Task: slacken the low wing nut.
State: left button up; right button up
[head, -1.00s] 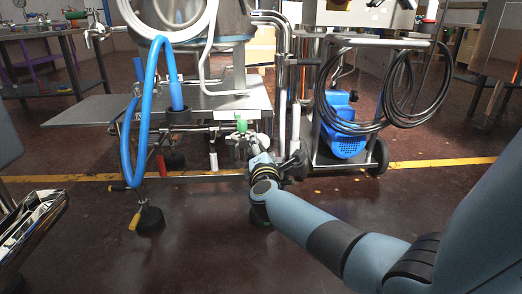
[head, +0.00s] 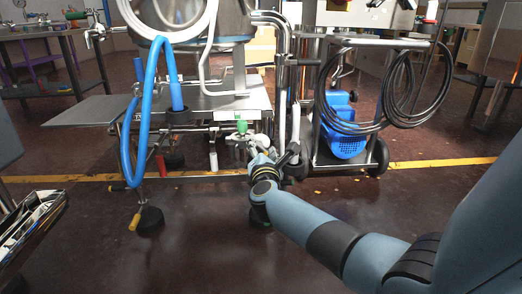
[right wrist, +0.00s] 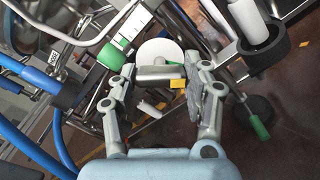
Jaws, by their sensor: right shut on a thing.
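My right gripper (head: 262,152) is at the low front of the steel frame, beside a green-topped fitting (head: 241,126). In the right wrist view my right gripper (right wrist: 163,76) has its two fingers closed on a small grey metal piece, which I take to be the low wing nut (right wrist: 158,73). A white round disc (right wrist: 158,49) lies just behind it, and a small yellow piece (right wrist: 178,84) shows at its lower right. The green part (right wrist: 110,57) is to the left of the fingers. In the head view the nut is too small and covered to make out. My left gripper is not in view.
A blue hose (head: 128,150) hangs in front of the frame at left. A black foot (head: 150,220) stands on the floor. A cart with a blue motor (head: 343,140) and black cable loops (head: 385,100) stands at right. The front floor is open.

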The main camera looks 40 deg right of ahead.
jog(key=n, duration=0.3)
jog(key=shift+n, duration=0.4)
jog(key=shift+n+p, duration=0.35)
jog(key=shift+n, duration=0.55)
jog(key=n+p, duration=0.1)
jog(key=n, duration=0.3)
jog(key=n+p, duration=0.1)
jog(key=n, duration=0.3)
jog(key=n+p, duration=0.1)
jog(key=n, duration=0.3)
jog(key=shift+n, duration=0.3)
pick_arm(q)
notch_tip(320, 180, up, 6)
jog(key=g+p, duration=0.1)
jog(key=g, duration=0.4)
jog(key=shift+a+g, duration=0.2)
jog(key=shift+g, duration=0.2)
pick_arm(e)
jog(key=shift+n, duration=1.9)
jog(key=shift+f, duration=0.1)
jog(key=o, duration=1.2)
jog(key=shift+c, duration=0.2)
